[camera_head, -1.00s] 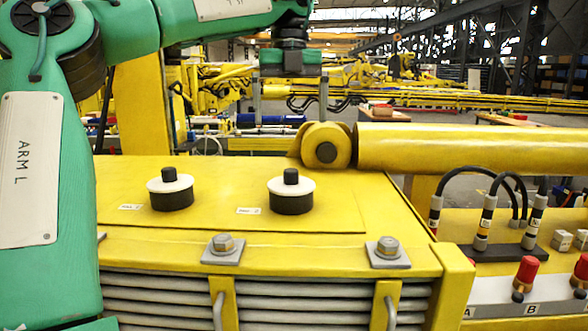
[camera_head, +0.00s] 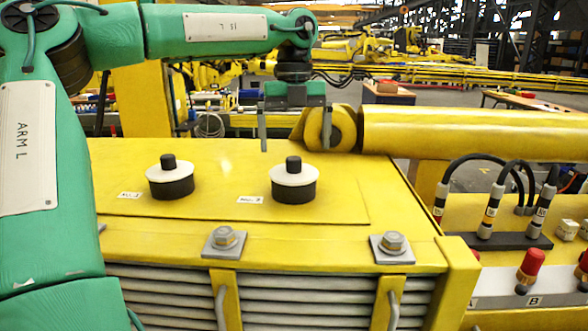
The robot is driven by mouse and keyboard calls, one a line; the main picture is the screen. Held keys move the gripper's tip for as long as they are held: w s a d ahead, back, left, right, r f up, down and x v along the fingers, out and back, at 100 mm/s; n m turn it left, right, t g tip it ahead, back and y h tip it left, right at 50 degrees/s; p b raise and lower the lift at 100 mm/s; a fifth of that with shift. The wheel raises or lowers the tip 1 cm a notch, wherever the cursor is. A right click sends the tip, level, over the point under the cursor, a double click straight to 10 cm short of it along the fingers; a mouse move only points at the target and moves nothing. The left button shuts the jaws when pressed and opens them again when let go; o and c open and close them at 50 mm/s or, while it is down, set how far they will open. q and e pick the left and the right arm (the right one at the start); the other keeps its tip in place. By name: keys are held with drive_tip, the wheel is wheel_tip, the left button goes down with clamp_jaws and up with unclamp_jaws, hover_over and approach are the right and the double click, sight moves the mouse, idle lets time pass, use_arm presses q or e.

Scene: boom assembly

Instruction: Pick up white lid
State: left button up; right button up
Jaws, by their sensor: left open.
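Two white lids with black knobs sit on black round necks on top of the yellow housing (camera_head: 230,228). One white lid (camera_head: 169,173) is at the left, the other white lid (camera_head: 306,179) nearer the middle. My left gripper (camera_head: 294,146) hangs above and behind the middle lid, with its two grey fingers pointing down and spread apart. Nothing is between its fingers. It does not touch either lid. My right gripper is not in view.
A thick yellow cylinder (camera_head: 470,133) with a rounded end joint runs to the right behind the housing. Bolts on plates (camera_head: 392,243) sit along the front edge. At right are black cables and red-capped connectors (camera_head: 529,268). The housing top around the lids is clear.

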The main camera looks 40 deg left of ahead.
sight(294, 157)
use_arm(q)
drive_tip(key=f+p, duration=0.3)
drive_tip(key=f, duration=0.1)
drive_tip(key=shift+s+f, duration=0.1)
drive_tip(key=shift+s, duration=0.2)
drive_tip(key=shift+f, duration=0.3)
drive_tip(key=shift+d, duration=0.2)
drive_tip(key=shift+c, duration=0.2)
drive_tip(key=c, duration=0.8)
